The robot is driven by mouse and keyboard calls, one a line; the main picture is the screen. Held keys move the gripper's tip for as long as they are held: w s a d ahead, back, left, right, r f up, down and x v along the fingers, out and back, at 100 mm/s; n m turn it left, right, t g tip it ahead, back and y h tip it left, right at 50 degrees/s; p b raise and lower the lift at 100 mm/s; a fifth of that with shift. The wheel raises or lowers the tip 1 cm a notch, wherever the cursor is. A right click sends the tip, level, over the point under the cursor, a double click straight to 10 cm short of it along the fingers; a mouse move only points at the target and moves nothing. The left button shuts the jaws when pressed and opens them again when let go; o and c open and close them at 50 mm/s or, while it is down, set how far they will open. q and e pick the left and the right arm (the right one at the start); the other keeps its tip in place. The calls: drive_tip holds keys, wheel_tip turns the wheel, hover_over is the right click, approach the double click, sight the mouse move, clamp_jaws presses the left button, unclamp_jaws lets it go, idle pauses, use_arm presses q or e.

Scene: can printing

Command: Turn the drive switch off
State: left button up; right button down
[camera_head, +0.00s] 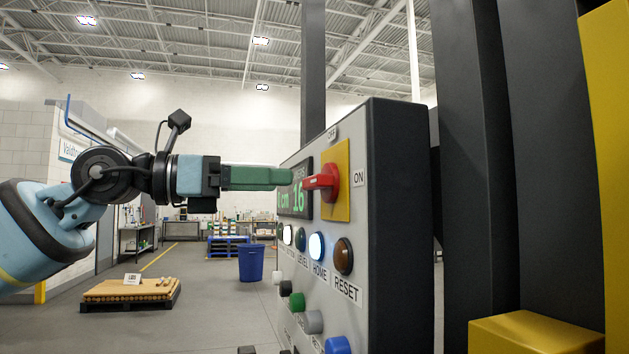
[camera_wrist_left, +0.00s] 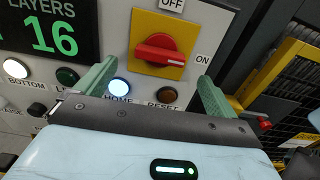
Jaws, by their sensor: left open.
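The drive switch is a red rotary knob (camera_head: 326,181) on a yellow plate (camera_head: 342,197) at the top of a grey control panel. It also shows in the left wrist view (camera_wrist_left: 158,50). Its handle lies level, in line with the ON label at the right; the OFF label is above. My left gripper (camera_head: 288,177) points at the panel, its green fingertips just short of the knob. In the left wrist view my left gripper (camera_wrist_left: 158,72) is open and empty, one finger low on each side of the knob. My right gripper is not in view.
A display (camera_head: 297,190) reading 16 sits left of the switch. Below are push buttons, including a lit HOME button (camera_head: 317,246) and a RESET button (camera_head: 344,256). Dark posts and a yellow block (camera_head: 535,335) stand at the right. A loaded pallet (camera_head: 130,291) lies far left.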

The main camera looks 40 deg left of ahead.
sight(308, 182)
use_arm(q)
drive_tip(key=shift+p+x, duration=0.45)
drive_tip(key=shift+x, duration=0.65)
drive_tip(key=shift+p+x, duration=0.4)
drive_tip(key=shift+x, duration=2.2)
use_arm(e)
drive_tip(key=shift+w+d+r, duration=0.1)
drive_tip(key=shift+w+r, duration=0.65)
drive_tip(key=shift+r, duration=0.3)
use_arm(q)
drive_tip(key=shift+c, duration=0.4)
drive_tip(key=c, duration=0.9)
